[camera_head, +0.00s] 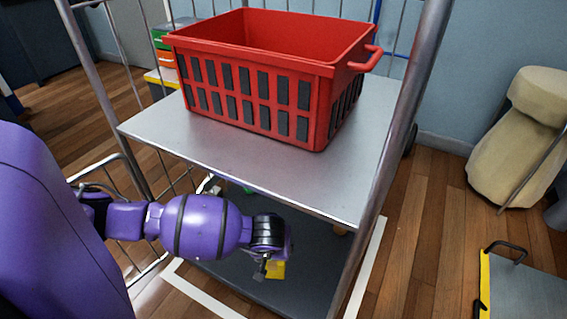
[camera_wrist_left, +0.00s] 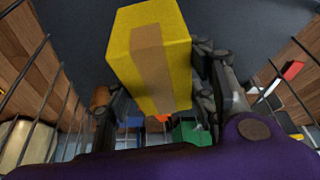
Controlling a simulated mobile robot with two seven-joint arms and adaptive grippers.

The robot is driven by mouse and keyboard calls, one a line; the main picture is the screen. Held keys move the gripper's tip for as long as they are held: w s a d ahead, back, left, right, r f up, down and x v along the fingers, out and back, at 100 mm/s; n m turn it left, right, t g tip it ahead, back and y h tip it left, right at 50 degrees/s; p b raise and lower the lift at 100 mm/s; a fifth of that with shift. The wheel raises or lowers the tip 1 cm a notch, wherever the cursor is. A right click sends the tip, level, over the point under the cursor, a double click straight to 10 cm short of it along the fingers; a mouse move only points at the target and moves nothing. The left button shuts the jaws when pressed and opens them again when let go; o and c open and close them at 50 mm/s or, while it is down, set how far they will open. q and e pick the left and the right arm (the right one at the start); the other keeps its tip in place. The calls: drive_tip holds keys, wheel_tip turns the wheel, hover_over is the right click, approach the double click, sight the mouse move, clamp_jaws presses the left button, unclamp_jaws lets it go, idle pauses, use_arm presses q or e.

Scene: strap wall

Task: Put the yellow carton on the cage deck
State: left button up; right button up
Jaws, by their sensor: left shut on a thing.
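The yellow carton (camera_wrist_left: 178,50) with a tan stripe is between the fingers of my left gripper (camera_wrist_left: 160,95), which is shut on it. In the head view only a small part of the carton (camera_head: 275,270) shows below my left gripper (camera_head: 268,262). The gripper is under the front of the grey shelf, over the dark lower cage deck (camera_head: 230,277). I cannot tell whether the carton touches the deck. My right gripper is not in view.
A red basket (camera_head: 250,85) stands on the grey shelf (camera_head: 215,150) above my left arm. Metal posts (camera_head: 393,150) frame the cage. A green object (camera_wrist_left: 190,133) shows behind the carton. A flat trolley (camera_head: 520,285) and a beige sack (camera_head: 515,150) are at right.

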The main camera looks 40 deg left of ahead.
use_arm(q)
drive_tip(key=w+b+x, duration=0.1)
drive_tip(key=x, duration=0.3)
drive_tip(key=b+x, duration=0.2)
drive_tip(key=x, duration=0.2)
drive_tip(key=w+r+b+x, duration=0.1)
drive_tip(key=b+x, duration=0.1)
drive_tip(key=x, duration=0.2)
drive_tip(key=shift+w+a+f, duration=0.1)
drive_tip(key=shift+w+a, duration=0.3)
drive_tip(key=shift+a, duration=0.05)
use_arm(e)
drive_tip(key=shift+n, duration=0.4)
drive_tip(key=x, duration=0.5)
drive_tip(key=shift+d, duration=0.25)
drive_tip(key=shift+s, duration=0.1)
use_arm(q)
drive_tip(key=o, duration=1.3)
drive_tip(key=shift+f, duration=0.15)
drive_tip(key=shift+o, duration=0.5)
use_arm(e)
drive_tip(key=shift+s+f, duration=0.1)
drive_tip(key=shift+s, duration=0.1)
